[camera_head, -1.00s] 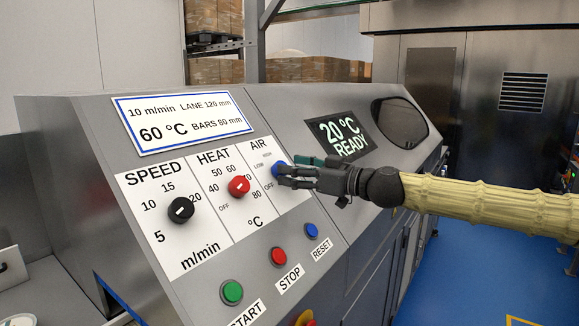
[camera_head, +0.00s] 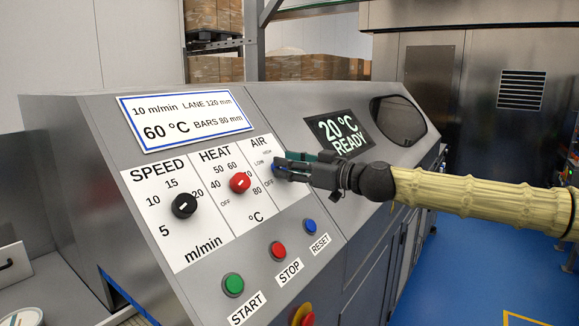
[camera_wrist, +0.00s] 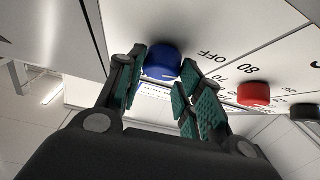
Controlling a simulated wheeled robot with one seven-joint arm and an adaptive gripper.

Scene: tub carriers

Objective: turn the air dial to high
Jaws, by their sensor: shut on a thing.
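The air dial is a blue knob on the white AIR panel (camera_head: 262,147), marked OFF, LOW and HIGH. In the head view my gripper (camera_head: 283,168) covers almost all of the knob, so its pointer cannot be read there. In the wrist view the blue air dial (camera_wrist: 162,62) sits between the tips of my gripper (camera_wrist: 160,85), one green-padded finger on each side. My gripper is shut on the dial. The pointer's direction is not clear in the wrist view either.
The red heat dial (camera_head: 240,183) and black speed dial (camera_head: 184,205) are left of the air dial. Below are green start (camera_head: 233,285), red stop (camera_head: 278,250) and blue reset (camera_head: 310,226) buttons. A display (camera_head: 339,133) reads 20 °C READY.

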